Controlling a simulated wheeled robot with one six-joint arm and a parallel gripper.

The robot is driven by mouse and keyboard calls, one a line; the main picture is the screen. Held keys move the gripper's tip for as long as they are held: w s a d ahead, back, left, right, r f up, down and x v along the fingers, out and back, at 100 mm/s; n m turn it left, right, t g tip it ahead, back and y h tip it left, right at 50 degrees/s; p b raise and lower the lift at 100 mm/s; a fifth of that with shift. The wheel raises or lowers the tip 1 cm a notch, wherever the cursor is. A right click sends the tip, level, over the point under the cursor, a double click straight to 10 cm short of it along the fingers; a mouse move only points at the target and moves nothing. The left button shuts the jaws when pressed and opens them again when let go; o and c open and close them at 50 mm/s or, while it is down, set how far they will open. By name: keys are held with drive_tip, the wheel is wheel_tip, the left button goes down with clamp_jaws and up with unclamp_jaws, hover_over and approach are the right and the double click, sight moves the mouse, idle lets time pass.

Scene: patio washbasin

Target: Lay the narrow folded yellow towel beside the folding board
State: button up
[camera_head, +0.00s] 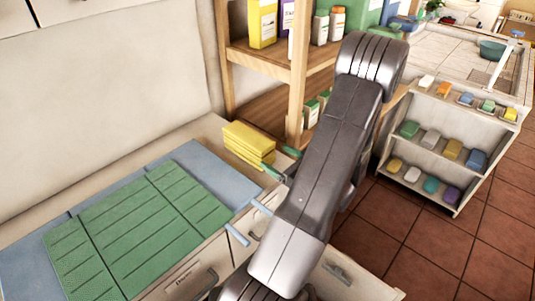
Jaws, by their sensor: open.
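The folded yellow towel (248,142) lies in layers at the back right end of the counter, against the foot of the wooden shelf. The green folding board (135,228) with fold lines lies flat on a blue mat, left of and nearer than the towel. My gripper (281,165) is just right of the towel; its green-tipped fingers are small and partly hidden by my arm. It looks open, with nothing visible held in it. I cannot tell whether a finger touches the towel.
The blue mat (200,160) shows bare around the board. A wooden shelf (300,75) with bottles rises behind the towel. Two pale blue bars (237,234) stick out at the counter's front edge. A white rack (437,150) with coloured items stands right.

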drive_tip(key=shift+v, duration=1.2)
